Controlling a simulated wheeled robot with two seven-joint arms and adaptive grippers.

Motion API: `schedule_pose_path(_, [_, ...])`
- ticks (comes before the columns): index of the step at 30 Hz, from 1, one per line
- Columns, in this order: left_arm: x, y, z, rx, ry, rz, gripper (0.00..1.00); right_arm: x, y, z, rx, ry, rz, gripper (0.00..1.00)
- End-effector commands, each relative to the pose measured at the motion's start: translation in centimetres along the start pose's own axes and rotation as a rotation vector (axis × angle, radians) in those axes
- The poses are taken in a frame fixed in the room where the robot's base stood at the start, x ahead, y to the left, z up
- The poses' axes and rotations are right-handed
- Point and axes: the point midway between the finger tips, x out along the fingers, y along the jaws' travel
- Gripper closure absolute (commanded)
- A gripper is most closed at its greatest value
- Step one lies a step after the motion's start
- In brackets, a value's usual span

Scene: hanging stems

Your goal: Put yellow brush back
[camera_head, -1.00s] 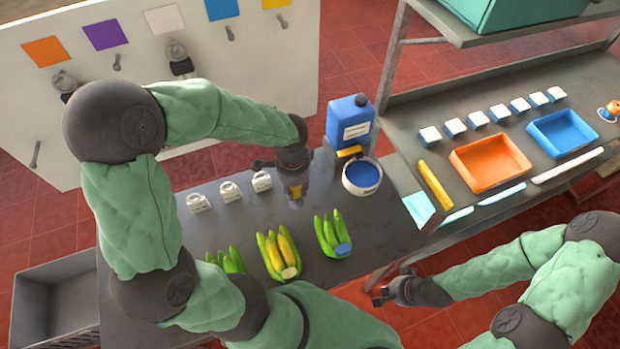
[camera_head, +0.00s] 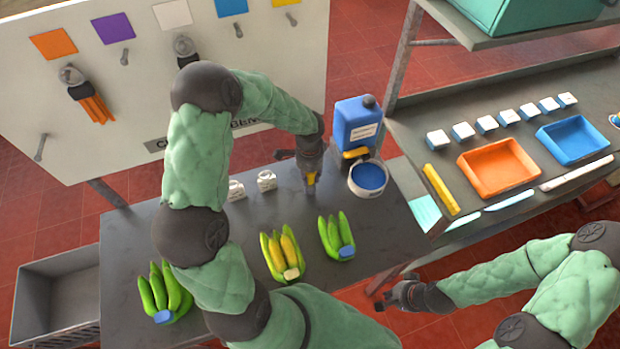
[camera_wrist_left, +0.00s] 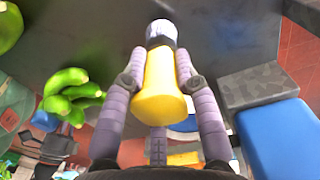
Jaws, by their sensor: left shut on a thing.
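The yellow brush (camera_wrist_left: 158,88) is between the fingers of my left gripper (camera_wrist_left: 158,85), its pale end pointing away from the palm in the left wrist view. In the head view my left gripper (camera_head: 311,178) is shut on it above the dark table, just left of the bowl of blue (camera_head: 368,177); only a little yellow shows there. I cannot tell whether its end touches the table. My right gripper (camera_head: 398,296) hangs apart, right of the table's front; its jaw opening is unclear.
A blue jug (camera_head: 357,122) stands behind the bowl. Banana bunches (camera_head: 336,237) lie along the front of the table (camera_head: 230,315); small white tagged items (camera_head: 266,180) stand behind. A shelf to the right holds an orange tray (camera_head: 498,168) and a blue tray (camera_head: 572,139).

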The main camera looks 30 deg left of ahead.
Motion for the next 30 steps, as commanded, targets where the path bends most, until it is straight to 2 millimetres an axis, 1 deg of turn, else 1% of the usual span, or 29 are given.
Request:
schedule_pose_path(1, [0.9,0.0,0.0,0.0,0.0,0.002,1.0,0.2,0.1,0.0,0.0,0.0,0.0,1.0])
schedule_pose_path(3, [1.6,-0.1,0.0,0.001,0.0,0.0,1.0,0.2,0.1,0.0,0.0,0.0,0.0,1.0])
schedule_pose_path(11, [1.6,-0.1,0.0,0.0,0.001,-0.001,1.0,0.2,0.1,0.0,0.0,0.0,0.0,1.0])
schedule_pose_path(15, [2.0,-0.1,0.0,0.0,0.001,-0.001,1.0,0.5,0.2,0.0,0.0,0.0,0.0,1.0])
schedule_pose_path(16, [2.1,-0.1,0.0,0.0,0.001,-0.001,0.67,0.5,0.2,0.0,0.0,0.0,0.0,1.0])
schedule_pose_path(17, [2.0,-0.1,0.0,0.0,0.001,-0.001,0.59,0.5,0.2,0.0,0.0,0.0,0.0,1.0])
schedule_pose_path(18, [2.0,-0.1,0.0,0.0,0.001,-0.001,0.47,0.5,0.2,0.0,0.0,0.0,0.0,1.0])
schedule_pose_path(19, [2.0,-0.1,0.0,0.0,0.001,-0.001,0.46,0.5,0.2,0.0,0.0,0.0,0.0,1.0])
schedule_pose_path(30, [1.7,0.0,0.0,0.0,0.001,-0.001,0.46,0.2,0.1,0.0,0.0,0.0,0.0,1.0])
